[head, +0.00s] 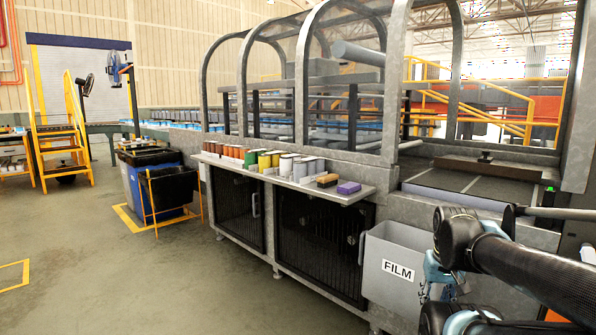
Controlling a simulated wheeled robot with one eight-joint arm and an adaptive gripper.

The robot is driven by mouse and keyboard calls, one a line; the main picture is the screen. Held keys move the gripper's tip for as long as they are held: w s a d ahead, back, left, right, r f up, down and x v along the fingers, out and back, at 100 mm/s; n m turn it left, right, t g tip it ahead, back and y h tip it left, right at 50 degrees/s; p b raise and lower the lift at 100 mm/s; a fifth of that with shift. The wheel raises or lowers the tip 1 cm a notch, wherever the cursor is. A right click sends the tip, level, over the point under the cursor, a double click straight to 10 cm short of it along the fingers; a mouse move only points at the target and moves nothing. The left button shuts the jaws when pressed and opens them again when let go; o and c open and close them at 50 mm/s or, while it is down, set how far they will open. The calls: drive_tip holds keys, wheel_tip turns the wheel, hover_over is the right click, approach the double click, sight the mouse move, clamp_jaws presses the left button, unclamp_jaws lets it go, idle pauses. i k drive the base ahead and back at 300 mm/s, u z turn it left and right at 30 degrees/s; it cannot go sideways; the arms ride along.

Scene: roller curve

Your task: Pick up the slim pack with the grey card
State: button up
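On the grey ledge (340,196) along the machine's front stands a row of small cans and packs. A purple pack (349,188) lies flat at the ledge's right end, with a brown and yellow pack (327,181) just left of it. Pale cards show at the ledge's front edge, too small to read. I cannot tell which item is the slim pack with the grey card. My arm (530,270) enters from the right, with its joints at the lower right, apart from the ledge. My gripper's fingers do not show.
A grey bin marked FILM (395,270) hangs below the ledge's right end, near my arm. Dark mesh doors (315,255) are under the ledge. A black bin (168,190) in a yellow frame stands at the left. The floor (130,290) in front is clear.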

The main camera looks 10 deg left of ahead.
sight(305, 170)
drive_tip(key=u, duration=0.4)
drive_tip(key=i, duration=0.75)
drive_tip(key=u, duration=0.45)
